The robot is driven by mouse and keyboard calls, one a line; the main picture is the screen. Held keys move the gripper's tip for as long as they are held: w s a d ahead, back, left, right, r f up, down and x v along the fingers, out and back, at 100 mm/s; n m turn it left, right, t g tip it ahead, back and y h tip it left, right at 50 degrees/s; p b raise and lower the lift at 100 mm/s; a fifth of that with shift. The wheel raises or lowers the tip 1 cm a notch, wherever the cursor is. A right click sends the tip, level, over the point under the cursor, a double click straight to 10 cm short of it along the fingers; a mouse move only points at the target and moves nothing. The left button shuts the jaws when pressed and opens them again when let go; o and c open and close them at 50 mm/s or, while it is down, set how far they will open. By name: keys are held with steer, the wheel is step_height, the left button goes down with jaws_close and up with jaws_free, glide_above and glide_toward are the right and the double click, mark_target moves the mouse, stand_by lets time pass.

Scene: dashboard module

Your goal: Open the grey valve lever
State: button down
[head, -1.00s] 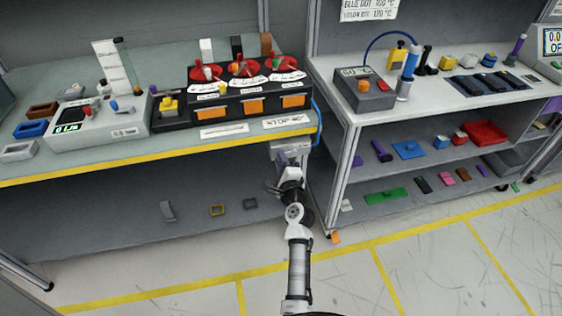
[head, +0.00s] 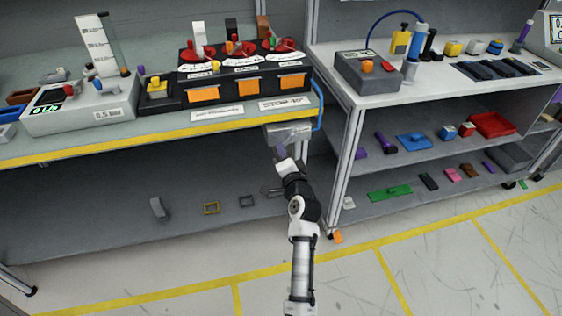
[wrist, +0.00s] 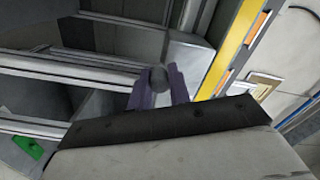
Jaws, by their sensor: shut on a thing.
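My gripper (head: 281,150) is just below the front edge of the left bench, at a grey box (head: 288,133) mounted under its right end. In the wrist view my two purple fingers (wrist: 158,90) are shut on a dark grey rounded piece, which looks like the end of the grey valve lever (wrist: 157,76). The rest of the lever is hidden by the fingers and wrist, so its angle cannot be told. In the head view the lever is too small and covered to make out.
The yellow-edged bench top (head: 120,148) lies just above my gripper. A blue hose (head: 318,105) hangs at its right end. A metal table leg (head: 343,180) stands close to the right of my arm. The lower shelf to the left is mostly clear.

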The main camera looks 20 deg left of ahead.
steer(key=shift+w+d+f+n+b, duration=0.35)
steer(key=shift+d+n+b, duration=0.15)
steer(key=shift+n+b, duration=1.25)
steer(key=shift+w+d+f+n+b, duration=0.3)
steer(key=shift+d+n+b, duration=0.25)
steer(key=shift+n+b, duration=1.2)
steer(key=shift+w+d+f+n+b, duration=0.4)
steer(key=shift+n+b, duration=0.9)
steer(key=shift+b, duration=0.9)
steer(key=shift+d+r, duration=0.15)
steer(key=shift+r, duration=0.1)
steer(key=c, duration=1.3)
jaws_free()
steer(key=shift+s, duration=0.1)
